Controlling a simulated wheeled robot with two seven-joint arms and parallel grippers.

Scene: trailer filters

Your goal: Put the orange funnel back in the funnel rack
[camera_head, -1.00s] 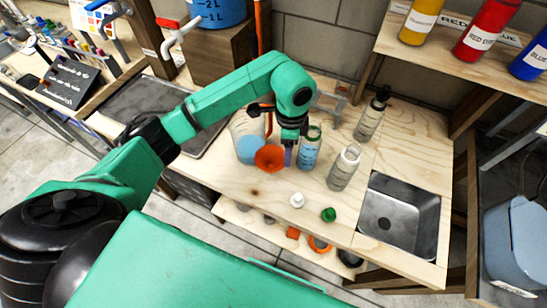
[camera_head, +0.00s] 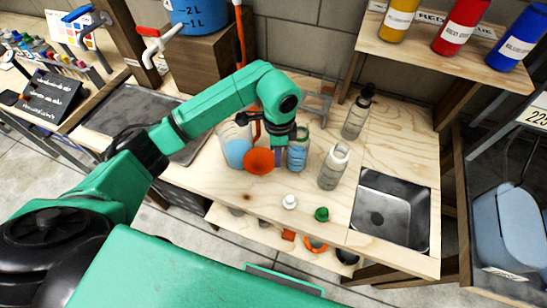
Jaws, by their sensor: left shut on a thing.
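The orange funnel (camera_head: 258,161) shows its wide mouth toward me, in front of a clear jug of blue liquid (camera_head: 236,146). My left gripper (camera_head: 277,154) points down beside the funnel's right edge and is shut on it; the grip itself is mostly hidden. A bottle of blue liquid (camera_head: 297,155) stands just to the right of the gripper. A grey bracket-like stand (camera_head: 318,104) is behind the gripper on the workbench; I cannot tell whether it is the funnel rack. My right gripper is not in view.
On the workbench (camera_head: 232,188), a clear bottle (camera_head: 333,167) and a dark-capped bottle (camera_head: 357,114) stand right of the gripper. A white cap (camera_head: 289,202) and green cap (camera_head: 321,214) lie in front. A sink (camera_head: 392,210) is at right, a dark tray (camera_head: 140,108) at left.

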